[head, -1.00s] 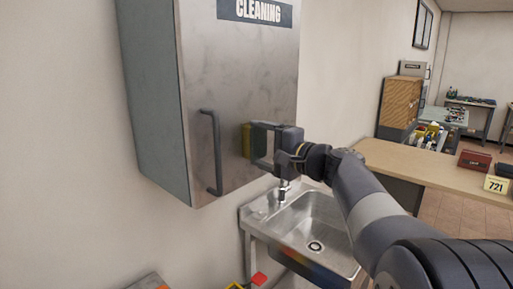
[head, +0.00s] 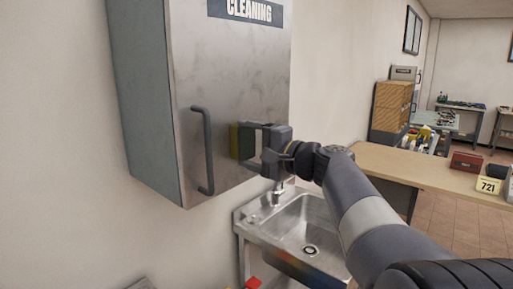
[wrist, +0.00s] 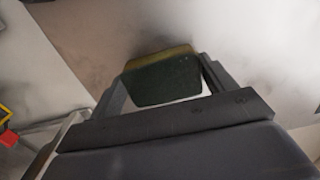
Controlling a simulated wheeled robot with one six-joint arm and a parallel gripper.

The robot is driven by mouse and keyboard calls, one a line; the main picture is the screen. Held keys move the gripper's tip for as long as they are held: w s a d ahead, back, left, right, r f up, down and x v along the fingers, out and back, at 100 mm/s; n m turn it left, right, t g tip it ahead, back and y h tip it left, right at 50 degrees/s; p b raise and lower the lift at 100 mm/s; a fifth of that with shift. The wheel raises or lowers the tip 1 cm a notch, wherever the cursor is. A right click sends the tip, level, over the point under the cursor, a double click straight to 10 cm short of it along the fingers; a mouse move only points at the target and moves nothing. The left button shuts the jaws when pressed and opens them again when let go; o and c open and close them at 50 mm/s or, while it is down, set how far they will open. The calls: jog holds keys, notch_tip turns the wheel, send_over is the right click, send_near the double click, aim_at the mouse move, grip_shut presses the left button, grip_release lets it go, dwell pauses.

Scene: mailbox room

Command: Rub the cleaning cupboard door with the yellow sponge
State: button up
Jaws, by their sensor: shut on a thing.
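The cleaning cupboard is a grey metal wall box with a dark "CLEANING" label. Its door (head: 225,75) faces right, shows faint dark smudges, and has a dark vertical bar handle (head: 204,150). My gripper (head: 252,141) is shut on the yellow sponge (head: 234,141), right of the handle on the lower door. The sponge has a yellow layer and a dark green layer. In the wrist view the sponge (wrist: 163,82) sits between the fingers, its yellow edge at the door surface. It looks against or very close to the door; exact contact cannot be told.
A steel sink (head: 312,225) with a tap stands below and right of the cupboard. A wooden counter (head: 410,165) on the right carries a red box (head: 466,162) and a "721" sign (head: 488,186). A red object (head: 253,283) shows at the bottom edge.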

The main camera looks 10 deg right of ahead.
jog(key=shift+s+a, duration=0.25)
jog(key=shift+a, duration=0.1)
jog(key=shift+d, duration=0.1)
jog(key=shift+b+v, duration=0.85)
jog(key=shift+v, duration=2.1)
jog(key=b+v, duration=0.1)
jog(key=v, duration=0.2)
jog(key=shift+w, duration=0.1)
jog(key=shift+x, duration=3.45)
